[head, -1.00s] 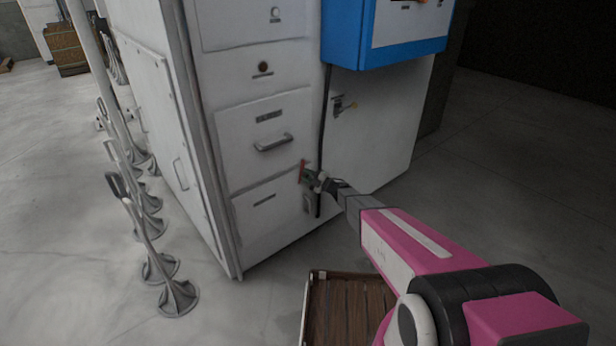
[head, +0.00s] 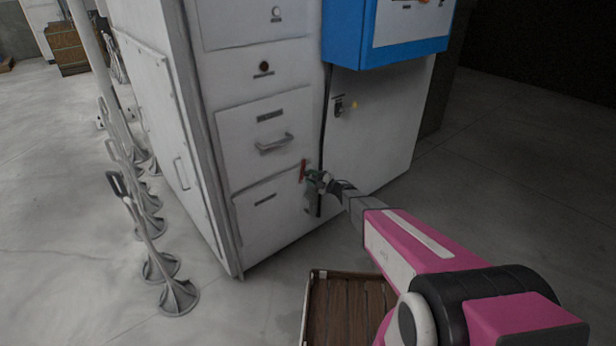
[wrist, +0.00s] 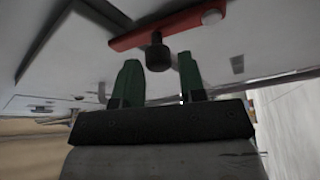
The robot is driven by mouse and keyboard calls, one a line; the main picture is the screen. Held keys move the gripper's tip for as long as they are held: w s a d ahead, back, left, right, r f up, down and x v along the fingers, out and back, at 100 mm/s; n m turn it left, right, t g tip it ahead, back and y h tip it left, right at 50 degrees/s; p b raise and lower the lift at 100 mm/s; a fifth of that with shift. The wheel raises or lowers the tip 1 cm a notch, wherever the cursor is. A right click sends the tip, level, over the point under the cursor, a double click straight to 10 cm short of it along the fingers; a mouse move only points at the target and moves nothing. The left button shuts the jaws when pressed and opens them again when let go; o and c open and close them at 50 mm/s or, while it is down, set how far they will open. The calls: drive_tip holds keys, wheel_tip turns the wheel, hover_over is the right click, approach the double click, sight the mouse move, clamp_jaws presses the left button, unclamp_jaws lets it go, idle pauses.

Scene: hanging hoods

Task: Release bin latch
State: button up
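The bin latch (head: 303,170) is a red bar near the right edge of the lower drawer front on the white cabinet. In the wrist view it is a red bar (wrist: 170,27) with a round pivot at its right end and a black knob (wrist: 158,54) sticking out. My gripper (wrist: 160,75) is open, its two green fingers apart with the knob in the gap between them. The fingertips appear close to the knob, but I cannot tell whether they touch it. In the head view my gripper (head: 318,178) is at the latch, partly covering the area beside it.
A drawer handle (head: 274,143) juts out just above the latch. A blue box (head: 345,40) overhangs at upper right. A wooden slatted crate (head: 343,310) stands on the floor below my arm. Several grey stands (head: 178,297) line the left side.

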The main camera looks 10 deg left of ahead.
drive_tip(key=v, duration=0.8)
drive_tip(key=shift+s+d, duration=0.2)
drive_tip(key=shift+d, duration=0.15)
drive_tip(key=w+d+r+m+t+h, duration=0.45)
drive_tip(key=d+m+t+h, duration=0.3)
drive_tip(key=m+h, duration=0.2)
drive_tip(key=s+d+r+m+g+h, duration=0.2)
drive_tip(key=s+d+m+h, duration=0.3)
drive_tip(key=d+m+h, duration=0.4)
drive_tip(key=s+d+r+m+g, duration=0.1)
drive_tip(key=s+m+g, duration=0.3)
drive_tip(key=s, duration=0.9)
drive_tip(key=s+d+r+m+g, duration=0.1)
drive_tip(key=s+d+m+g, duration=0.2)
drive_tip(key=s+g, duration=0.6)
drive_tip(key=s+m, duration=0.1)
drive_tip(key=s, duration=0.3)
